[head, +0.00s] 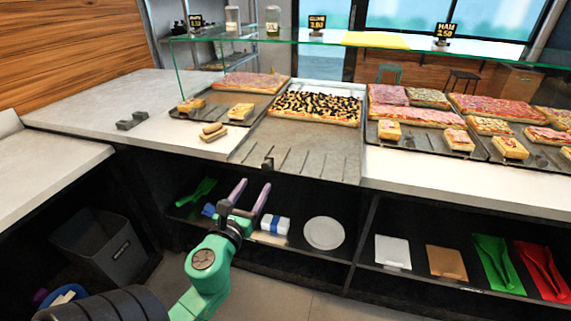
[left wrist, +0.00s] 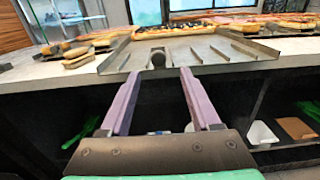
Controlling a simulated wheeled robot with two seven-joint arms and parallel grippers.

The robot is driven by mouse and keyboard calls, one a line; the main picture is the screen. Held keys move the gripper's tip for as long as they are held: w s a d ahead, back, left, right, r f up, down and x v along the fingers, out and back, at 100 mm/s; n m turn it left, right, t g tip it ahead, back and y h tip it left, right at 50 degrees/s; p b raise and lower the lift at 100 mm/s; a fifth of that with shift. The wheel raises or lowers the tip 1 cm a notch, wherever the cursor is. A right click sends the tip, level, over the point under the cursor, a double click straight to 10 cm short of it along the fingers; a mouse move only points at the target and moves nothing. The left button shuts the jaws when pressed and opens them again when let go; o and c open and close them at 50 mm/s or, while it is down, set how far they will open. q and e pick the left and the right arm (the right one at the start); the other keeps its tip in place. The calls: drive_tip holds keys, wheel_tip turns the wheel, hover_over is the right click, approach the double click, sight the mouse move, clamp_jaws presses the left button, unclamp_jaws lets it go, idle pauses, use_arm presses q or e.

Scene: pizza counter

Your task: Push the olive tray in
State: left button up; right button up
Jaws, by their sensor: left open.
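The olive tray (head: 300,162) is a grey metal tray with ridges, bearing a pizza covered in black olives (head: 315,104) on its far part. Its bare near end sticks out over the counter's front edge. My left gripper (head: 254,184) has purple fingers, open and empty, just in front of and apart from the handle. It also shows in the left wrist view (left wrist: 157,72). My right gripper is not in view.
A tray with bread pieces (head: 185,115) lies left of the olive tray, and a tray with ham pizza (head: 400,140) lies right. Small loaves (head: 213,132) sit by the left edge. A glass guard (head: 330,40) runs above. A shelf below holds a plate (head: 324,233).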

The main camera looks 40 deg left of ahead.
use_arm(q)
drive_tip(key=p, duration=0.1)
approach(270, 159)
drive_tip(key=shift+w+a, duration=0.6)
drive_tip(key=shift+w, duration=0.35)
drive_tip(key=x, duration=0.3)
drive_tip(key=p+x, duration=0.1)
drive_tip(key=x, duration=0.4)
drive_tip(key=shift+w+f, duration=0.35)
drive_tip(key=shift+s, duration=0.1)
drive_tip(key=c, duration=0.9)
clamp_jaws()
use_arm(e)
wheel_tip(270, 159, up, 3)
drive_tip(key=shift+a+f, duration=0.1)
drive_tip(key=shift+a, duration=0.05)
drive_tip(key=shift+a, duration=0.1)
